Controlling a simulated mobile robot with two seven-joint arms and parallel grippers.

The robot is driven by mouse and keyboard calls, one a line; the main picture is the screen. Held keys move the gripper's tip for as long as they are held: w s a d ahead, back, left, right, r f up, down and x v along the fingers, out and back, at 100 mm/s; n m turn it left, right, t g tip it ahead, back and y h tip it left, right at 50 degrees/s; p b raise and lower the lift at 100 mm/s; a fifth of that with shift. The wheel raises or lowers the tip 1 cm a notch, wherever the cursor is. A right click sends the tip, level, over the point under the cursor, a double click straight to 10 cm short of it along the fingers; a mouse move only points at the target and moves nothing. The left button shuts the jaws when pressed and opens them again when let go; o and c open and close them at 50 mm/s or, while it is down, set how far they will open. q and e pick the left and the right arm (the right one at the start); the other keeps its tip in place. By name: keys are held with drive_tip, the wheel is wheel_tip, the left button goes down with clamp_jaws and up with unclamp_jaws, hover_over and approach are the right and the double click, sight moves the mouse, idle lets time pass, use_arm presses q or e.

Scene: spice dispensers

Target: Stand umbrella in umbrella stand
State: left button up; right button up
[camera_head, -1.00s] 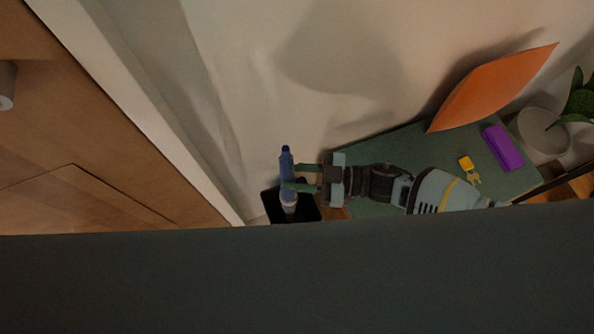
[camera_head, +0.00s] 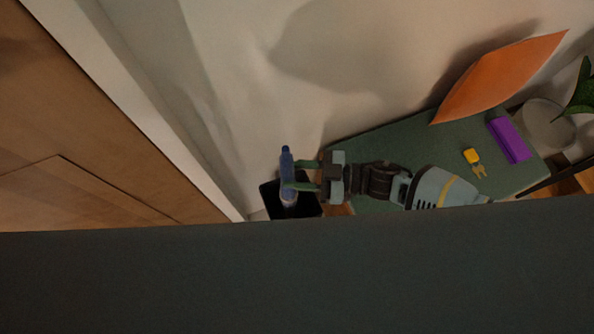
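The blue umbrella (camera_head: 286,160) is folded and roughly upright in the head view, seen from above. The umbrella stand (camera_head: 268,198) is a black square bin on the floor by the wall. The umbrella's pale lower end shows over the stand's dark opening; I cannot tell how deep it reaches. My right gripper (camera_head: 299,178) comes in from the right, its two fingers at the umbrella's shaft, seemingly closed around it. My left gripper is not in view.
A green bench (camera_head: 390,142) holds an orange cushion (camera_head: 498,78), a purple case (camera_head: 510,140) and yellow keys (camera_head: 472,157). A potted plant (camera_head: 548,125) stands at the right. A wooden door (camera_head: 80,130) is at left. A dark surface fills the bottom.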

drive_tip(key=o, duration=0.4)
drive_tip(key=shift+f, duration=0.1)
drive_tip(key=s+d, duration=0.1)
drive_tip(key=d, duration=0.6)
drive_tip(key=shift+s+d+r, duration=0.15)
drive_tip(key=shift+d+r, duration=0.15)
drive_tip(key=shift+d, duration=0.05)
idle(0.6)
